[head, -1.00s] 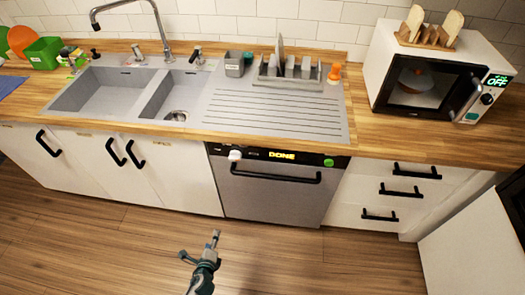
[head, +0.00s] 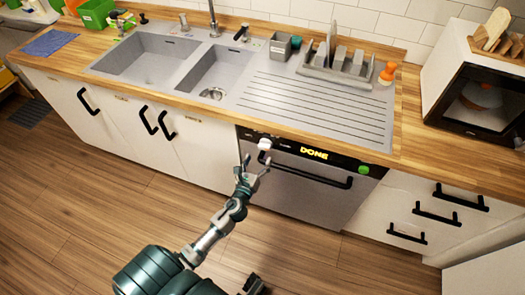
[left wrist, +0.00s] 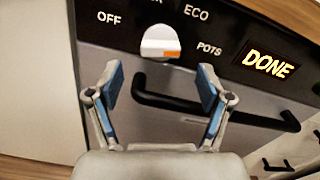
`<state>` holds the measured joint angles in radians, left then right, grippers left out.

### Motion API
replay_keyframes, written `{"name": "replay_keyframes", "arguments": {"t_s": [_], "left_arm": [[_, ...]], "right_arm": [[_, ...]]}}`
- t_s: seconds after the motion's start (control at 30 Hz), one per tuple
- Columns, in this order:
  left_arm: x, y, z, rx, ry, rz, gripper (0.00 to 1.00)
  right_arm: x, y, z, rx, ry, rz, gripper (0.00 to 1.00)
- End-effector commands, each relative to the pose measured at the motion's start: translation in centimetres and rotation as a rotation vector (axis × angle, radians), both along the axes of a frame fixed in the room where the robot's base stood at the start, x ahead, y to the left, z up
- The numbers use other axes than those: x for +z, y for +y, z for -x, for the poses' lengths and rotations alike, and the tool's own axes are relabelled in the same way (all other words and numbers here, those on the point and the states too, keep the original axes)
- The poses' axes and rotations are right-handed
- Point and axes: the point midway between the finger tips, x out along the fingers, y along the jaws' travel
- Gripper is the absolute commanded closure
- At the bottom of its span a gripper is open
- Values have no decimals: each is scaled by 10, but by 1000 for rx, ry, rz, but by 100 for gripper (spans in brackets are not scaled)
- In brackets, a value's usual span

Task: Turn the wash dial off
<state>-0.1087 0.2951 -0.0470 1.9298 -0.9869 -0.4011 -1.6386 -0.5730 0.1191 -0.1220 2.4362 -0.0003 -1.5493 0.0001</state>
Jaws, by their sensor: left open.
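The wash dial is a white knob (head: 265,143) on the black control strip at the top left of the dishwasher (head: 300,192). In the left wrist view the dial (left wrist: 160,42) has an orange mark at its lower right, toward POTS. OFF is printed to its left and ECO above right. The lit display (head: 314,154) reads DONE. My left gripper (head: 256,163) is open and empty, just in front of and below the dial. In the left wrist view its fingers (left wrist: 158,82) are spread below the dial, apart from it.
The black dishwasher handle bar (head: 305,172) runs just behind and below the fingers. A green button (head: 364,169) is at the strip's right end. The wooden counter (head: 410,150) overhangs above. Drawers with black handles (head: 436,216) stand right. The floor in front is clear.

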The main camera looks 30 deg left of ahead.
Motion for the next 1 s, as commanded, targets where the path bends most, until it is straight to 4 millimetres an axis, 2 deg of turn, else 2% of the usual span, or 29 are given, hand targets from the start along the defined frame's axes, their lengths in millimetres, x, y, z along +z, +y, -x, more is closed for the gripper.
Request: {"name": "replay_keyframes", "arguments": {"t_s": [0.1, 0.27, 0.63, 0.67, 0.8, 0.9, 1.0], "left_arm": [[0, 5, -23, 0, -1, 1, 21], [-1, 10, -41, 0, 0, 0, 21], [-1, 11, -48, 0, 1, 1, 21], [-1, 11, -48, 0, 1, 1, 23], [-1, 11, -48, 0, 0, 2, 58], [-1, 12, -48, 0, 0, 2, 81], [-1, 12, -48, 1, 1, 2, 81]], "right_arm": [[3, 0, 1, 0, -2, 0, 60], [6, 0, 2, 0, -6, -2, 60], [10, 0, 2, 0, -9, -2, 60], [10, 0, 2, 0, -9, -2, 60], [10, 0, 1, 0, -10, -2, 60], [9, 0, 1, 0, -11, -2, 60], [9, 0, 1, 0, -11, -2, 60]]}}
